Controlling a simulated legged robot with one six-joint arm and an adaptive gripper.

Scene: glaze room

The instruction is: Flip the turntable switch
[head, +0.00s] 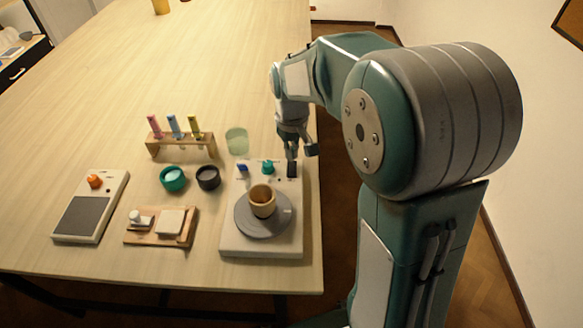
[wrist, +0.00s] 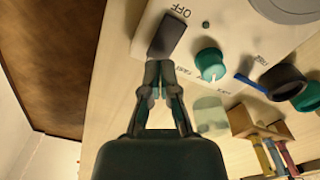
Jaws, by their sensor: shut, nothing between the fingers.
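The turntable (head: 234,243) has a white base and a grey disc with a tan pot on it. Its dark rocker switch (head: 292,169) is at the back right corner of the base. In the wrist view the switch (wrist: 169,37) stands beside the printed word OFF. My gripper (head: 292,156) is at the back edge of the base, right by the switch. In the wrist view my gripper (wrist: 158,68) has its fingertips together and empty, at the near end of the switch. I cannot tell whether they touch it.
A teal knob (head: 267,167) and a blue lever (head: 242,168) sit left of the switch. A pale green glass (head: 237,141), a wooden rack (head: 182,147) and two small bowls stand further left. The table's right edge is close to the switch.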

